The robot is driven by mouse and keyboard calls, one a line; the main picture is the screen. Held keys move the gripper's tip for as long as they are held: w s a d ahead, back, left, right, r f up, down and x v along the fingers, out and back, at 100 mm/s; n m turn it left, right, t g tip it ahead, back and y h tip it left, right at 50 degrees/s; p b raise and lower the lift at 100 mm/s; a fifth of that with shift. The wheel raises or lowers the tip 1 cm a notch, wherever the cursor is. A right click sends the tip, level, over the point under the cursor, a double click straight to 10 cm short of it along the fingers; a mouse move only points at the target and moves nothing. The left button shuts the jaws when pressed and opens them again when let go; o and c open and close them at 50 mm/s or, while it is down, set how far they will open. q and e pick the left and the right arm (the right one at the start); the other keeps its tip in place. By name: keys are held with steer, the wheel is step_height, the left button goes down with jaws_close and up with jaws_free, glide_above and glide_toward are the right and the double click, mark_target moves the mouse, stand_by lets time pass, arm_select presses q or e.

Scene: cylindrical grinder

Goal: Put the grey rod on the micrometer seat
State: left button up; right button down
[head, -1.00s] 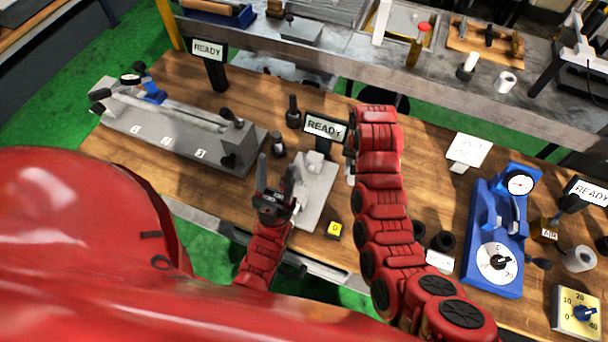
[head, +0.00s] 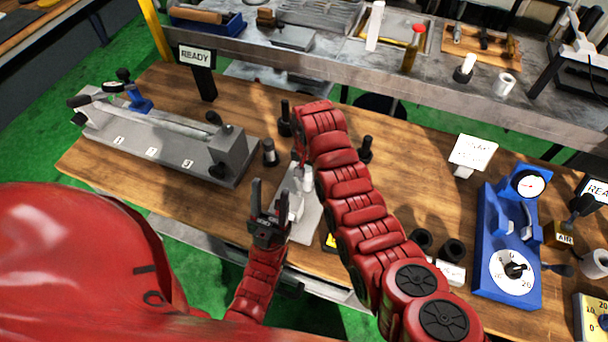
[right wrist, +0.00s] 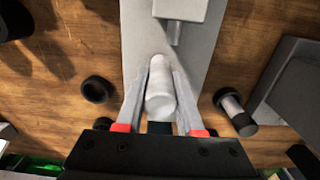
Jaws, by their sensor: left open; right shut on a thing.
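In the right wrist view, my right gripper (right wrist: 162,74) is shut on a pale grey rod (right wrist: 161,97). The rod is over a grey plate (right wrist: 206,62) that carries a raised block (right wrist: 180,10). I cannot tell whether rod and plate touch. This plate, apparently the micrometer seat's base, also shows in the head view (head: 308,222), partly behind my right arm. The right fingertips are mostly hidden in the head view. My left gripper (head: 269,198) is open and empty at the near left side of the plate, fingers pointing up.
A long grey fixture (head: 150,142) numbered 1 to 3 stands at left. A short grey-and-black cylinder (head: 269,152) stands between it and the plate. A blue dial gauge (head: 487,235) and black rings (head: 453,250) are at right.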

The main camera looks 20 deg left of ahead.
steer(key=shift+w+a+f, duration=0.1)
steer(key=shift+a+f, duration=0.35)
steer(key=shift+a, duration=0.1)
steer(key=shift+f, duration=0.15)
steer(key=shift+f, duration=0.2)
steer(key=c, duration=0.5)
jaws_free()
steer(key=shift+c, duration=0.2)
steer(key=shift+r, duration=0.3)
